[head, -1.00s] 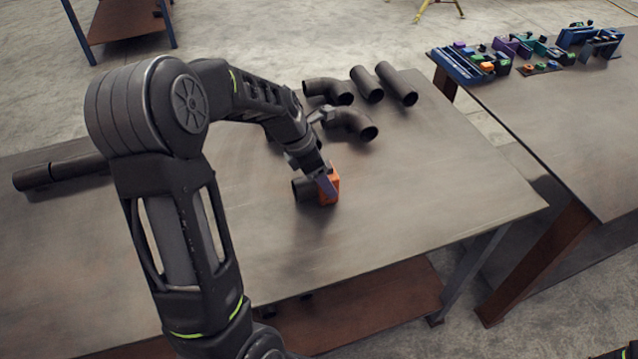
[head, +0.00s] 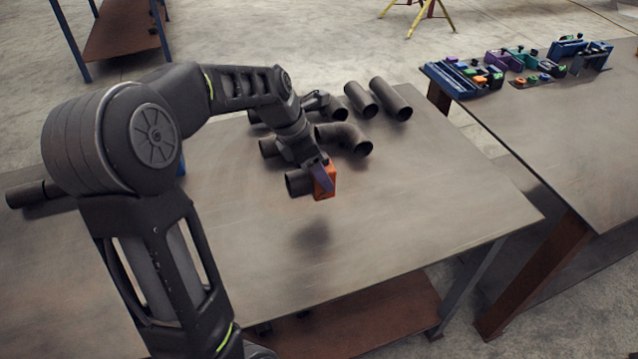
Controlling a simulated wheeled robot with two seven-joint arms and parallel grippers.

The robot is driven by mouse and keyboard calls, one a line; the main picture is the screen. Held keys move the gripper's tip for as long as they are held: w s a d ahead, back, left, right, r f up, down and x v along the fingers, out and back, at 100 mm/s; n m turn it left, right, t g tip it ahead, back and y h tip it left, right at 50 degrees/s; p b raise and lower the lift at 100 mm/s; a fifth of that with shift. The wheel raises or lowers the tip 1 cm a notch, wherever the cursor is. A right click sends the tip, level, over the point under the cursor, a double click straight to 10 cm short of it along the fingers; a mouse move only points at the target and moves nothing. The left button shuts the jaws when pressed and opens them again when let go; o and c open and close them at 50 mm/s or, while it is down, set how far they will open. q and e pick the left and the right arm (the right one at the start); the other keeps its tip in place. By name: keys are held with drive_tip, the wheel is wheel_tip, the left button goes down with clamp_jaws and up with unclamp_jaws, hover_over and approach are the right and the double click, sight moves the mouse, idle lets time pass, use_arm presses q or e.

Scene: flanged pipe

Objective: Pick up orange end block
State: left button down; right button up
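The orange end block (head: 328,187) is held above the table in the head view, with a shadow apart below it. My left gripper (head: 321,177) reaches down from the upper left, with its fingers closed on the block and partly covering it. A short dark pipe piece (head: 296,183) sits right against the block's left side and appears raised with it. Whether the two are joined cannot be told. My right gripper is not in view.
Several dark pipes and elbows, including a bent one (head: 348,138) and a straight one (head: 391,99), lie behind the block on the grey table (head: 430,210). The table's front and right are clear. A second table (head: 570,150) at right bears coloured clamps and fixtures.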

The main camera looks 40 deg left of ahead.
use_arm(q)
drive_tip(key=shift+w+r, duration=0.1)
drive_tip(key=shift+r, duration=1.35)
